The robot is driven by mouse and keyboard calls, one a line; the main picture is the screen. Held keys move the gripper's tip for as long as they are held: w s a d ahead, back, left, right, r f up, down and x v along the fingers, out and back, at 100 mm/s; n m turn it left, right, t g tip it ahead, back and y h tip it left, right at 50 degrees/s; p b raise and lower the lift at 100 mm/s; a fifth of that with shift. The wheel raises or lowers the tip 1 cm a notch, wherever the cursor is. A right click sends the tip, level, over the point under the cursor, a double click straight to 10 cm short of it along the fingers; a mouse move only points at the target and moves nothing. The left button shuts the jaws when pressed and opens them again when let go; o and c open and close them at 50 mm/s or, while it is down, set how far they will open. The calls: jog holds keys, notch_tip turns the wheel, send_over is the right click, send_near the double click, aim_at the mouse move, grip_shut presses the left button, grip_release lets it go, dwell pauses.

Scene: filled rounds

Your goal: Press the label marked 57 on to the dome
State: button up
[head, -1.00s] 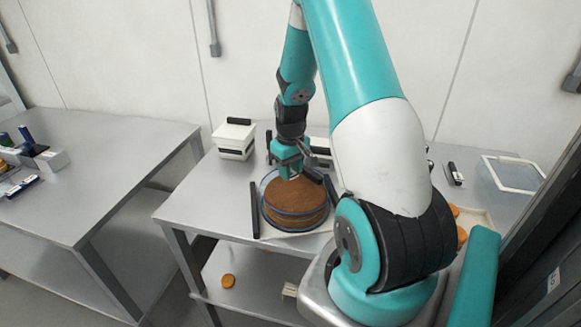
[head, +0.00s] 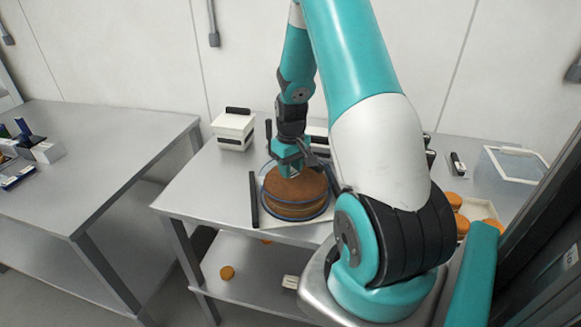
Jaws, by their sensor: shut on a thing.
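A clear round dome (head: 296,216) with blue edges stands on the near table, around a brown layered round (head: 294,186). My gripper (head: 292,172) points down at the dome's top, near its back edge. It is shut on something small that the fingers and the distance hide. I cannot tell whether it touches the dome. I cannot read any label or the number 57 in this view.
Black bars, one at the left (head: 254,197), flank the dome. A white box (head: 234,130) stands behind left, a clear bin (head: 512,170) at the back right. Orange rounds (head: 454,201) lie right of my arm. Another round (head: 227,272) lies on the lower shelf.

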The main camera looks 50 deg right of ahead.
jog(key=shift+s, duration=0.15)
jog(key=shift+f, duration=0.3)
dwell(0.6)
jog(key=o, duration=1.2)
jog(key=shift+r+p, duration=2.7)
jog(key=shift+r, duration=0.85)
